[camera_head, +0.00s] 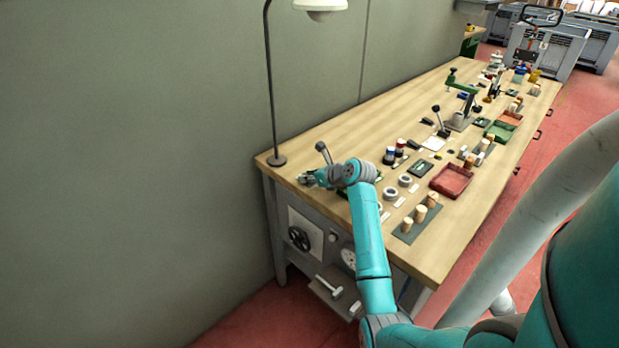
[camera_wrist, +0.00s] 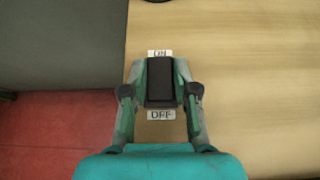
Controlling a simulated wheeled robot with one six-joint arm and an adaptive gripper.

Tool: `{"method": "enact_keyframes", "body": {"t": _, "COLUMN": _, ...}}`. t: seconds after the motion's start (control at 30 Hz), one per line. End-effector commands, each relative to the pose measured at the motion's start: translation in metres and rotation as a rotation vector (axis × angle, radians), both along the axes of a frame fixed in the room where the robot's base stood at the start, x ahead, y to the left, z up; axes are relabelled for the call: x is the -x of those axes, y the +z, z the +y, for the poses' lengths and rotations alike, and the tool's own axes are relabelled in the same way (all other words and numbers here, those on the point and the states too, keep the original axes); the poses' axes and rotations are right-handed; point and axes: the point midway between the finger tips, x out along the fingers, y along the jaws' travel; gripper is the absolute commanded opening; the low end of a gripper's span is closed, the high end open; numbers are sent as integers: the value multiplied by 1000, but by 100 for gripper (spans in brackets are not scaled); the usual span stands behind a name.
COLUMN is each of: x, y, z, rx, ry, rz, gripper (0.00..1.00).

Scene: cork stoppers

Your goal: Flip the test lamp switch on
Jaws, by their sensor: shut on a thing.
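The test lamp switch (camera_wrist: 160,82) is a dark block near the table's edge in the wrist view. A white ON label (camera_wrist: 160,53) lies at its far end and an OFF label (camera_wrist: 161,115) at its near end. My gripper (camera_wrist: 160,92) is shut on the switch, one finger against each side. In the head view my gripper (camera_head: 309,179) is at the table's left corner and the switch cannot be made out there. The lamp (camera_head: 322,6) hangs above on a thin pole; I cannot tell whether it is lit. The tilt of the switch is unclear.
The lamp's base (camera_head: 277,160) stands close behind my gripper. A lever (camera_head: 323,150) rises beside it. White rings (camera_head: 404,181), a red tray (camera_head: 451,181) and cork stoppers (camera_head: 420,214) lie to the right on the workbench (camera_head: 340,128). The table behind the lamp base is bare.

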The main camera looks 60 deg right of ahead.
Motion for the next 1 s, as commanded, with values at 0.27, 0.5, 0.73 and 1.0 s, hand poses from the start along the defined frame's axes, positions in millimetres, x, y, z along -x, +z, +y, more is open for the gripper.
{"method": "enact_keyframes", "body": {"t": 0.27, "x": -5, "y": 2, "z": -1, "rx": -46, "ry": 0, "rz": 197, "gripper": 0}}
{"method": "enact_keyframes", "body": {"t": 0.5, "x": -5, "y": 1, "z": -1, "rx": -56, "ry": -2, "rz": 232, "gripper": 0}}
{"method": "enact_keyframes", "body": {"t": 0.73, "x": -5, "y": 1, "z": -1, "rx": -56, "ry": -2, "rz": 231, "gripper": 41}}
{"method": "enact_keyframes", "body": {"t": 1.0, "x": -5, "y": 2, "z": -1, "rx": -56, "ry": -2, "rz": 230, "gripper": 54}}
